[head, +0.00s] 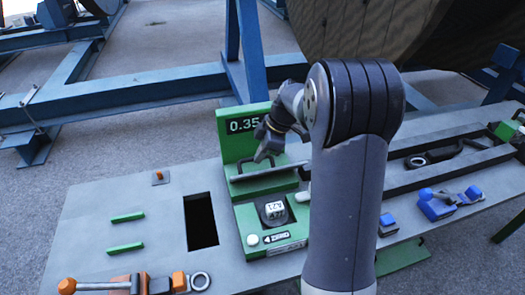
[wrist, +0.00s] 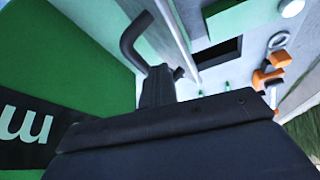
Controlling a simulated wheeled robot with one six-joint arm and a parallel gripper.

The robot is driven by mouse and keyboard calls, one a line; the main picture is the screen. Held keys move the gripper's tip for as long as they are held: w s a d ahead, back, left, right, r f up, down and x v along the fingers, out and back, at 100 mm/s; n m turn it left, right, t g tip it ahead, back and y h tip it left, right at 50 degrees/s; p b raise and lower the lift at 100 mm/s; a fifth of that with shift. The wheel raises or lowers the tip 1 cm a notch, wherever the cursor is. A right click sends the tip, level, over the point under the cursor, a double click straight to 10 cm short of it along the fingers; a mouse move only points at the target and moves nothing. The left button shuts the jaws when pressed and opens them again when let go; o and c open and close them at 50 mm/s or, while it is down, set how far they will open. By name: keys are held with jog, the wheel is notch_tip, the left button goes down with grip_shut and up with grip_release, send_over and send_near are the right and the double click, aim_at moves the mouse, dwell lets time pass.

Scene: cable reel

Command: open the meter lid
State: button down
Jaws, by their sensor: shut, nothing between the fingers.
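The green meter (head: 246,217) stands on the grey bench with its round dial (head: 274,211) uncovered. Its grey lid (head: 270,181) is raised clear of the dial and seen nearly edge-on, in front of the upright green display panel (head: 226,129). A black handle (head: 239,167) is on the lid. My gripper (head: 268,156) is shut and empty, close to the lid's upper side; I cannot tell whether it touches. In the wrist view, the lid (wrist: 182,32) is a thin pale strip, with a black bent bar, apparently the handle (wrist: 133,36), beside my gripper (wrist: 157,86).
The bench has a rectangular opening (head: 201,221) left of the meter, with two green bars (head: 126,217) beyond it. An orange-handled clamp (head: 130,284) lies at the front left. Blue fittings (head: 436,205) and dark rails lie to the right. A large reel (head: 365,30) stands behind.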

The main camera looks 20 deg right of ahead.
jog(key=shift+w+r+g+p, duration=0.15)
jog(key=shift+w+g+p, duration=0.5)
jog(key=shift+w+g, duration=0.3)
jog(key=shift+w, duration=0.55)
